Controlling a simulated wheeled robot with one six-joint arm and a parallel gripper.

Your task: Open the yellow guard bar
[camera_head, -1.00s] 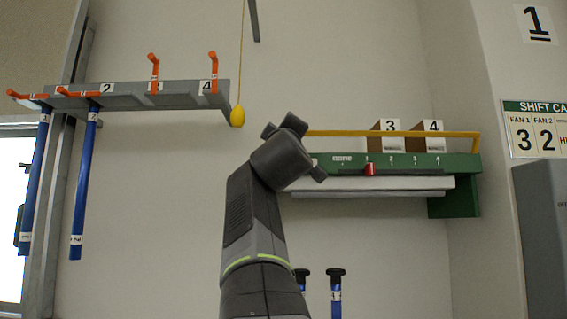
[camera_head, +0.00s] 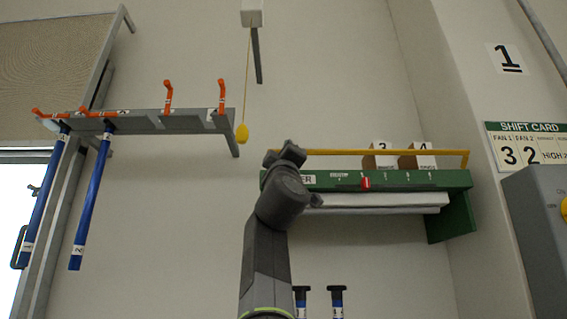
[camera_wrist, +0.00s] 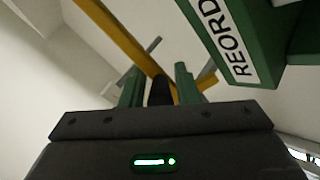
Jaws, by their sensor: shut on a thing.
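The yellow guard bar (camera_head: 375,152) runs level above the front of the green rack (camera_head: 420,180) in the head view, and its right end bends down to the rack. My gripper (camera_head: 285,155) is at the bar's left part; the arm hides that part of the rack. In the wrist view the yellow bar (camera_wrist: 120,35) runs down from the upper left to between my green-padded fingers (camera_wrist: 157,82). The fingers are shut on it, beside a dark piece (camera_wrist: 161,92). The exact contact is partly hidden by the gripper body.
A red slider (camera_head: 366,183) sits on the rack's numbered front, with two cardboard boxes (camera_head: 415,161) behind. Blue rods (camera_head: 90,205) hang from a grey rack at left. A yellow pull knob (camera_head: 242,134) hangs near my gripper. A grey cabinet (camera_head: 540,230) stands at right.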

